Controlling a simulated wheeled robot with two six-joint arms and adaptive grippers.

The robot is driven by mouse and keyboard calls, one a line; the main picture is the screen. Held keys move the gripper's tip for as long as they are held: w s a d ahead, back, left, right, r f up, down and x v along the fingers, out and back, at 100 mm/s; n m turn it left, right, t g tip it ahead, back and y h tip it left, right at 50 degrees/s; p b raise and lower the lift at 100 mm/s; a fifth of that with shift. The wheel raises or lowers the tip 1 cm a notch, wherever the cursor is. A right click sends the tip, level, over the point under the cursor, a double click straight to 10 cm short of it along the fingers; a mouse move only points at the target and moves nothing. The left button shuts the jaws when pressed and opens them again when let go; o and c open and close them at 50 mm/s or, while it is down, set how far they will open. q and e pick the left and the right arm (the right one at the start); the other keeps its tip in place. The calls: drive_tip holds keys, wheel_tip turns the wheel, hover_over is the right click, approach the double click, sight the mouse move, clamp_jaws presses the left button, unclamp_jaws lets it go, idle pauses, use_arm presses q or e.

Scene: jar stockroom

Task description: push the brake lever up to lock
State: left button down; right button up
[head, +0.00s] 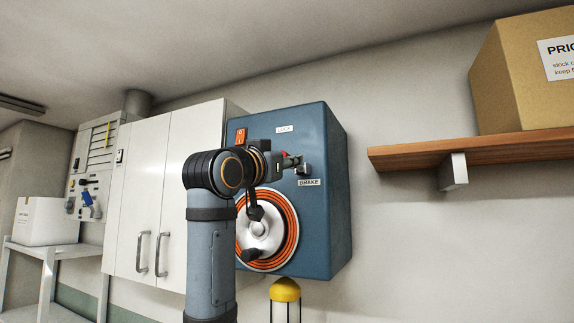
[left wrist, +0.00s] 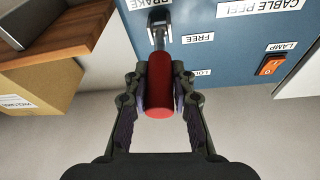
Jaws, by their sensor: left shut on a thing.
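The brake lever has a red grip (left wrist: 160,85) and a metal shank (left wrist: 158,32) that runs to a bracket on the blue cable reel box (head: 325,235). My left gripper (left wrist: 160,92) is shut on the red grip, one finger on each side. In the head view my left gripper (head: 288,160) is in front of the box, by the lever bracket (head: 304,170), and hides most of the lever. The lever sticks out from the panel; its exact angle is hard to tell. The BRAKE label (head: 309,182) is below the bracket and the LOCK label (head: 284,129) is higher up. My right gripper is out of view.
An orange lamp switch (head: 241,136) and a reel with orange cable (head: 292,228) are on the box. A wooden shelf (head: 430,153) with a carton (head: 510,85) is on the right. A white cabinet (head: 185,150) is on the left. A yellow-topped lantern (head: 285,290) is below.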

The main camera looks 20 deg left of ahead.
use_arm(q)
drive_tip(key=r+g, duration=0.2)
drive_tip(key=g, duration=0.1)
drive_tip(key=shift+w+r, duration=0.2)
drive_tip(key=shift+r, duration=0.05)
drive_tip(key=shift+w+r+g+y, duration=0.4)
drive_tip(key=shift+r+g, duration=0.35)
drive_tip(key=shift+g, duration=0.45)
drive_tip(key=shift+w, duration=0.1)
drive_tip(key=c, duration=1.1)
unclamp_jaws()
drive_tip(key=v, duration=1.2)
drive_tip(key=shift+r, duration=0.2)
drive_tip(key=shift+w, duration=0.1)
